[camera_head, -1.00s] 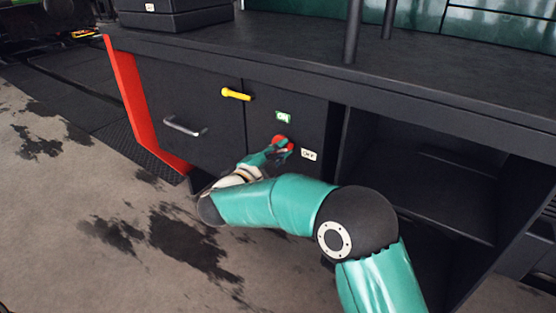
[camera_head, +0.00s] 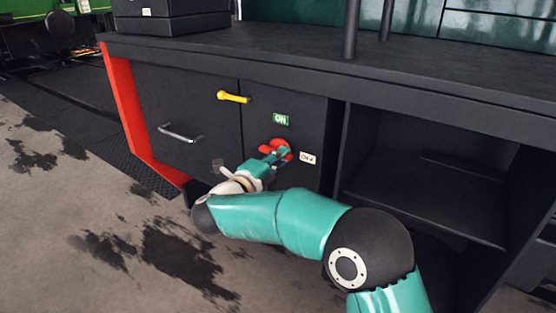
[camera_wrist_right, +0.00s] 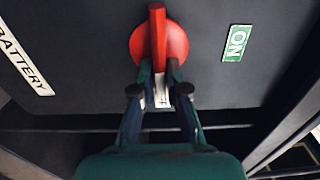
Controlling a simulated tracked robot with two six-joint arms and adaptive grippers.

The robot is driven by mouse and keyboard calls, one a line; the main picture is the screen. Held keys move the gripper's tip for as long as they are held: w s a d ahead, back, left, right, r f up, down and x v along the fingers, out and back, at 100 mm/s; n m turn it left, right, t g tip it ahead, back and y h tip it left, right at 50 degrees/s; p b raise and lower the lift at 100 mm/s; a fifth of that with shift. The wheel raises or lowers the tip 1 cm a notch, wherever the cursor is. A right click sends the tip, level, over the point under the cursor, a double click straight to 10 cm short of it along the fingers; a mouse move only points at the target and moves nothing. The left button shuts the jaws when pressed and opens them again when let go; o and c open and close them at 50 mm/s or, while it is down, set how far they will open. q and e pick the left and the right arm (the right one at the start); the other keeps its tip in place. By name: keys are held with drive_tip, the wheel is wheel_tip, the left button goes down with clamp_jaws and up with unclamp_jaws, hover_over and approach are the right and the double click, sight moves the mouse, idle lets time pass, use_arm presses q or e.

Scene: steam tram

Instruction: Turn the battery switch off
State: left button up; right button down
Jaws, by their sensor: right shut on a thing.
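The battery switch is a round red knob with a raised bar handle, on a dark cabinet front. It shows in the head view (camera_head: 276,145) and in the right wrist view (camera_wrist_right: 157,38). A green ON label (camera_head: 281,119) is above it and a white OFF label (camera_head: 308,158) is to its right. My right gripper (camera_wrist_right: 160,72) is shut on the bar handle. In the wrist view the bar lies in line with the white label between my fingers, which partly hide it. My left gripper is not in view.
A yellow handle (camera_head: 233,97) and a metal drawer pull (camera_head: 180,133) are on the cabinet to the left. A dark worktop (camera_head: 300,60) overhangs the switch. An open shelf (camera_head: 420,195) is at the right. A BATTERY label (camera_wrist_right: 24,60) shows in the wrist view.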

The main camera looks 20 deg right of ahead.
drive_tip(key=shift+s+d+f, duration=0.1)
drive_tip(key=shift+d+f, duration=0.05)
drive_tip(key=shift+f, duration=0.1)
drive_tip(key=c, duration=1.3)
unclamp_jaws()
drive_tip(key=shift+o, duration=0.6)
drive_tip(key=shift+r, duration=0.1)
drive_tip(key=v, duration=1.2)
